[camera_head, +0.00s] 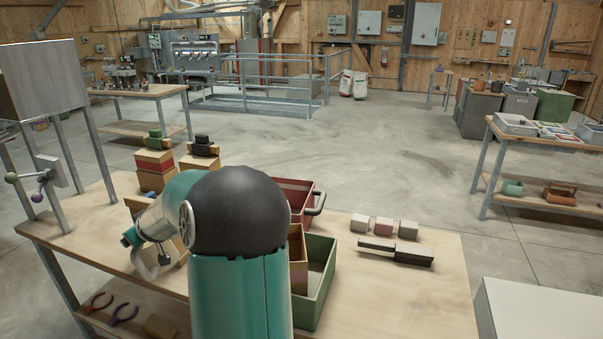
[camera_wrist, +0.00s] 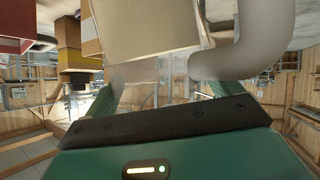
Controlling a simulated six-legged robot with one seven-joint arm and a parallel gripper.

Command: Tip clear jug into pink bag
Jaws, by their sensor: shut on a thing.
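My gripper (camera_wrist: 155,92) shows in the wrist view with its two green fingers shut on the clear jug. A thick, curved, greyish jug handle (camera_wrist: 262,45) stands at the upper right there. The jug's body is hard to separate from the pale beige shape above the fingers. In the head view, my arm hides most of the jug; a pale curved part of the jug (camera_head: 145,266) shows below my wrist, over the table's left part. I cannot make out the pink bag in either view; it may be behind my arm.
On the wooden table (camera_head: 425,300), a dark red bin (camera_head: 314,204) and a green bin (camera_head: 318,281) stand beside my arm. Stacked boxes (camera_head: 155,170) stand behind. Three small blocks (camera_head: 382,226) and a dark bar (camera_head: 397,252) lie right. The table's front right is clear.

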